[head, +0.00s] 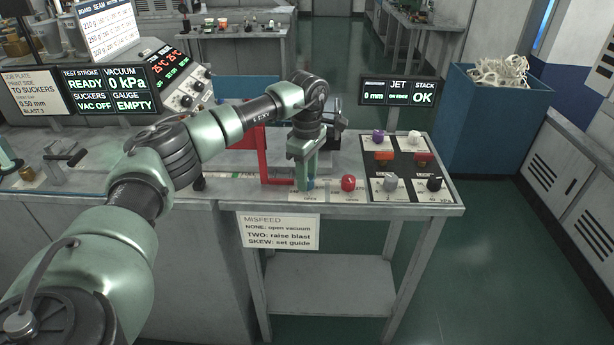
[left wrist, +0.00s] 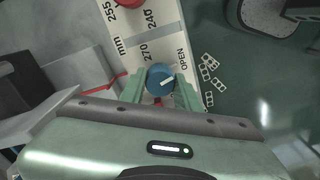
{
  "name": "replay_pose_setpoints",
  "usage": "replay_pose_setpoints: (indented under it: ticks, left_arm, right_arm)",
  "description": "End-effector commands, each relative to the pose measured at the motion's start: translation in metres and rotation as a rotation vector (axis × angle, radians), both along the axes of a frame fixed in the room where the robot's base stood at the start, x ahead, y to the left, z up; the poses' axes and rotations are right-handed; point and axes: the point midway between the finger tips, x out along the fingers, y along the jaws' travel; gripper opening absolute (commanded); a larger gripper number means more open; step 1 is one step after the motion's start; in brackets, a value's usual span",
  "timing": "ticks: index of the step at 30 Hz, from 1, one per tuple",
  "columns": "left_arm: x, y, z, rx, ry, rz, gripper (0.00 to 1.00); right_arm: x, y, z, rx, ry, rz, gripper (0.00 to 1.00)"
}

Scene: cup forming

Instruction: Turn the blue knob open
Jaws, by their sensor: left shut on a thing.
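The blue knob (left wrist: 160,79) sits between the fingers of my left gripper (left wrist: 159,90) in the left wrist view. A white line on its top points toward the right, near the word OPEN on the white plate (left wrist: 146,50). In the head view my left gripper (head: 307,184) reaches down onto the front edge of the bench, and the blue knob (head: 310,184) is mostly hidden behind its fingers. The gripper is shut on the knob. My right gripper is not in view.
A red knob (head: 348,183) stands just right of the gripper. A black panel (head: 408,168) with several knobs and buttons lies farther right. A red bracket (head: 263,165) stands left of the gripper. A MISFEED sign (head: 279,231) hangs on the bench front. Displays read VAC OFF and 0 kPa.

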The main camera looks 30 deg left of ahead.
Motion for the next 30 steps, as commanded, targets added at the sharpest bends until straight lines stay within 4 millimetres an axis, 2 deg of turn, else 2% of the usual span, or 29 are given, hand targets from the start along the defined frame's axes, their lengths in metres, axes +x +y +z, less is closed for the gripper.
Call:
replay_pose_setpoints:
  ticks: [1,2,3,4,13,16,24,30]
  left_arm:
    - [0.001,0.001,0.002,0.001,-0.006,0.000,0.00]
    - [0.001,0.001,0.002,0.001,-0.006,0.000,0.40]
    - [0.001,0.001,0.002,0.001,-0.006,0.000,0.52]
    - [0.001,0.001,0.002,0.001,-0.005,0.000,0.54]
    - [0.001,0.000,0.002,0.001,-0.002,0.000,0.54]
    - [0.001,0.000,0.008,0.000,-0.004,0.000,0.54]
    - [0.001,0.001,0.053,0.002,-0.007,0.001,0.54]
    - [0.001,0.001,0.075,0.001,-0.005,0.001,0.54]
  right_arm:
    - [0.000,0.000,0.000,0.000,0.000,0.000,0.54]
    - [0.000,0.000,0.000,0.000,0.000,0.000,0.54]
    - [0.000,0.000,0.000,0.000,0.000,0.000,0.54]
    - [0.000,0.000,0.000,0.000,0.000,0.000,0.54]
    - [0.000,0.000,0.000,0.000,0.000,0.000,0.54]
    - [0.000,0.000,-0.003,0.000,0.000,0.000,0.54]
    - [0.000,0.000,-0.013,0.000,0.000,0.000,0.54]
    - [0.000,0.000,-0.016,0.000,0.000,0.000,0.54]
